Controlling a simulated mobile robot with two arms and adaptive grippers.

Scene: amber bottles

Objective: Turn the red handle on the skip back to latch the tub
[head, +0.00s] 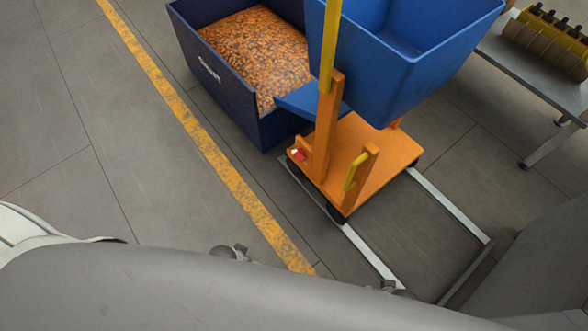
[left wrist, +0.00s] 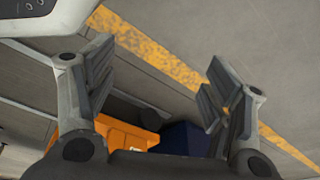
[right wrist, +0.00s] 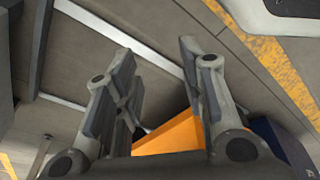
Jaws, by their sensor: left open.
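The skip has an orange wheeled base (head: 370,185) and carries a blue tub (head: 385,75) on an orange post. Neither gripper touches the skip.
A dark blue bin (head: 215,75) full of orange-brown bits stands left of the tub. A grey table (head: 530,65) stands at right. A yellow floor line (head: 190,125) runs along clear floor at left.

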